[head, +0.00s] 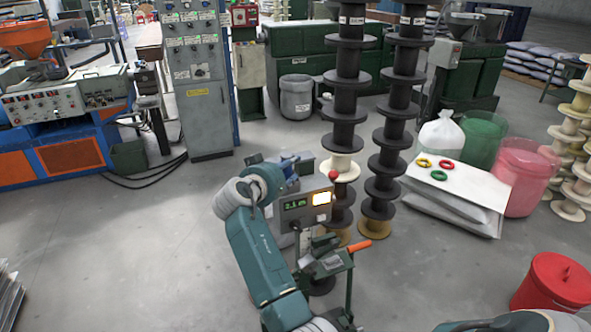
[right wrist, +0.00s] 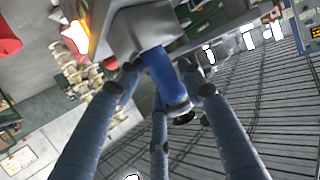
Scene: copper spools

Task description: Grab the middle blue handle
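The blue handle (right wrist: 165,75) shows in the right wrist view as a short bar fixed to a grey machine part. My right gripper (right wrist: 160,72) has its blue-grey fingers on either side of the handle, with a third finger below it. The fingers are nearly straight and do not visibly close on the handle; contact is unclear. In the head view my right gripper (head: 287,168) is at the back left of a grey control box (head: 300,208) with a lit display. There the handle cannot be told apart from the fingers. My left gripper is not in view.
The box's machine has a red knob (head: 334,175) and an orange lever (head: 358,246). Tall dark spool stacks (head: 345,75) stand close behind and right. Grey sacks or sheets (head: 455,205) and a red bin (head: 556,283) are to the right.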

